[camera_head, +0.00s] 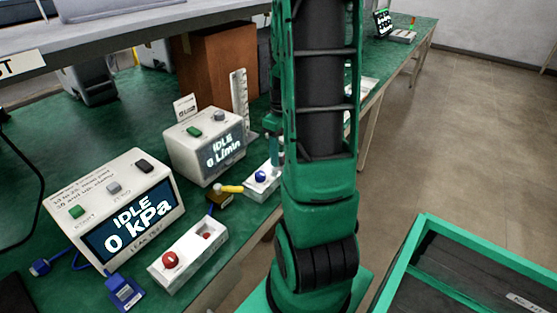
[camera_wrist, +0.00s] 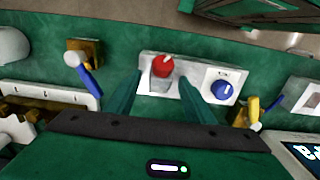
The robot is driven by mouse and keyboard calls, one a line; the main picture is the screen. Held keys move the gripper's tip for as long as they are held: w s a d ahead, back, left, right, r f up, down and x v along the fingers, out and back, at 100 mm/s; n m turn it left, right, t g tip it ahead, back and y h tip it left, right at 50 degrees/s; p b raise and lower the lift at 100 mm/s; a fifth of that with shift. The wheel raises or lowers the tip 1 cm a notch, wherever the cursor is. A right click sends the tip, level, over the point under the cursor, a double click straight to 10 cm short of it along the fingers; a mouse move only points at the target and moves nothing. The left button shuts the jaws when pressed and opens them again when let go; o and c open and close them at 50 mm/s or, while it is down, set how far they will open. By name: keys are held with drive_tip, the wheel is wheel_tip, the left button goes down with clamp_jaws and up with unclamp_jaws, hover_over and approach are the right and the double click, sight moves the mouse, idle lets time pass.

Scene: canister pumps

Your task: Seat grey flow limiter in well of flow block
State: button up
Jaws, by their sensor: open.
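The white flow block (camera_wrist: 208,92) lies below my gripper in the wrist view, with a blue knob (camera_wrist: 222,89) at its right end. A red-topped part (camera_wrist: 163,66) with a paler grey lower side stands at its left end. I cannot tell for sure that this is the grey flow limiter, or how deep it sits. My gripper (camera_wrist: 160,76) is open, with one finger on each side of that part. In the head view the flow block (camera_head: 256,187) shows beside my arm, which hides its far end.
A flow display box (camera_head: 205,145) and a pressure display box (camera_head: 118,205) stand on the green bench. A white block with a red knob (camera_head: 187,255) is nearer. Yellow and blue fittings (camera_wrist: 85,60) flank the flow block. A green-framed tray (camera_head: 420,250) is at right.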

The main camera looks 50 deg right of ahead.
clamp_jaws()
drive_tip(key=shift+r, duration=0.1)
